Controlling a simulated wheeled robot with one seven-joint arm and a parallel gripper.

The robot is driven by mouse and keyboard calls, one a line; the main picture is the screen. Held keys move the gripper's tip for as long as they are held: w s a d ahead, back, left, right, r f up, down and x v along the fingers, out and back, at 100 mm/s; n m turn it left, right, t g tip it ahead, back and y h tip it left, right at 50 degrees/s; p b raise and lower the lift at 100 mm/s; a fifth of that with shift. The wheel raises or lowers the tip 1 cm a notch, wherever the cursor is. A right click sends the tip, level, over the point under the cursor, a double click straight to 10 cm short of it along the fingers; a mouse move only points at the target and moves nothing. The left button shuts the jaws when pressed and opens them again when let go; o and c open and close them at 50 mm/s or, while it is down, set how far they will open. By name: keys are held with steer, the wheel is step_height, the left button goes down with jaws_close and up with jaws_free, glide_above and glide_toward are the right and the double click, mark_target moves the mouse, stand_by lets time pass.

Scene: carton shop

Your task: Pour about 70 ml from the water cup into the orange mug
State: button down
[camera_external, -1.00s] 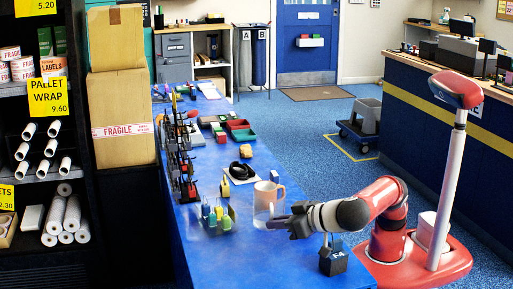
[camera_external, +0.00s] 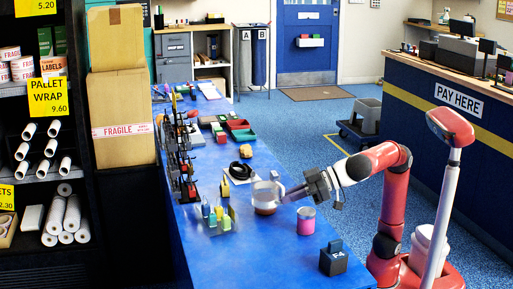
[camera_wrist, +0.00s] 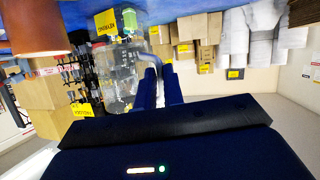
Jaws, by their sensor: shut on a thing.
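The clear water cup (camera_external: 268,187) is held by its side handle in my gripper (camera_external: 288,195), with the jaws shut on it. The cup also shows in the wrist view (camera_wrist: 122,78), see-through, in front of my fingertips (camera_wrist: 160,78). In the external view the cup overlaps the orange mug (camera_external: 265,210), whose lower part shows below it. I cannot tell whether they touch. The orange mug is large at the top left of the wrist view (camera_wrist: 35,28), apart from the cup there. The water level and exact tilt are unclear.
A pink cylinder (camera_external: 306,221) and a dark blue block (camera_external: 333,259) stand near my arm on the blue table (camera_external: 270,262).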

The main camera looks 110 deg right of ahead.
steer(key=shift+n+y, duration=0.7)
steer(key=shift+y, duration=0.1)
steer(key=s, duration=0.2)
steer(key=s+a+b, duration=0.1)
steer(key=s, duration=0.1)
steer(key=shift+s+f, duration=0.2)
steer(key=shift+s, duration=0.15)
steer(key=shift+d, duration=0.2)
steer(key=shift+d+r+m+y, duration=0.2)
steer(key=shift+d+m+y, duration=0.8)
steer(key=shift+d+m, duration=0.25)
steer(key=shift+d+f+m+y+b, duration=0.4)
steer(key=shift+d+f+m+b, duration=0.35)
steer(key=shift+b, duration=0.1)
steer(key=d+r+m+y+p, duration=0.2)
steer(key=d+r+m+p, duration=0.2)
steer(key=r, duration=0.1)
steer(key=shift+d+r+t+y, duration=0.15)
steer(key=shift+r+t+y, duration=0.15)
steer(key=shift+t+y, duration=0.1)
steer(key=shift+d+r+m+p, duration=0.2)
steer(key=shift+r+m+p, duration=0.1)
steer(key=shift+m+p, duration=0.1)
